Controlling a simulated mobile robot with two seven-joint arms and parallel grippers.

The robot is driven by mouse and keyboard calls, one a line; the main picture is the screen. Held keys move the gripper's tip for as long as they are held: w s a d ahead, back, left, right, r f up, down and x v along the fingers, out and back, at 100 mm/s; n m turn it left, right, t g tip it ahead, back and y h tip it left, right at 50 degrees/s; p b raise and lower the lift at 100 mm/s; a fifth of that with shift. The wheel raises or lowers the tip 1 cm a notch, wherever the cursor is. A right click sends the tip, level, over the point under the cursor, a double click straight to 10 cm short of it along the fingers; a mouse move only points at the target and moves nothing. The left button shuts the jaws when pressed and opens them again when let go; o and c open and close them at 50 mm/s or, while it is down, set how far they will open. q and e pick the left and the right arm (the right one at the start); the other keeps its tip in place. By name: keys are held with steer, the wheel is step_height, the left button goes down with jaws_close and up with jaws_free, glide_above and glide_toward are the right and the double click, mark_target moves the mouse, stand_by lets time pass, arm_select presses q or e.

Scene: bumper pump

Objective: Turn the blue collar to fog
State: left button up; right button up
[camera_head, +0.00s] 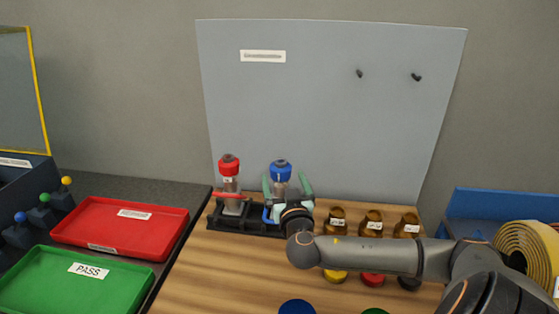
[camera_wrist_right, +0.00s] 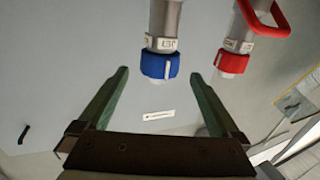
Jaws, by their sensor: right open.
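The blue collar (camera_head: 280,167) sits on top of an upright grey bottle or pump in a black rack (camera_head: 258,228). My right gripper (camera_head: 285,178) has its two green fingers apart, one on each side of the blue-collared pump. In the right wrist view, which shows things upside down, the blue collar (camera_wrist_right: 156,65) lies between the two fingertips of the right gripper (camera_wrist_right: 159,74), with visible gaps on both sides. A white line marks the collar, and a small label with unclear text sits beside it. My left gripper is not in view.
A red-collared pump (camera_head: 229,168) stands left of the blue one in the same rack. Brown bottles (camera_head: 373,222) stand to the right, behind my right arm. A red tray (camera_head: 110,225) and a green PASS tray (camera_head: 60,285) lie left. A grey panel (camera_head: 330,110) rises behind.

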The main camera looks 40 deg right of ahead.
steer(key=p+x, duration=0.1)
steer(key=x, duration=0.7)
steer(key=shift+w+d, duration=0.2)
steer(key=shift+w, duration=0.05)
steer(key=shift+c, duration=0.4)
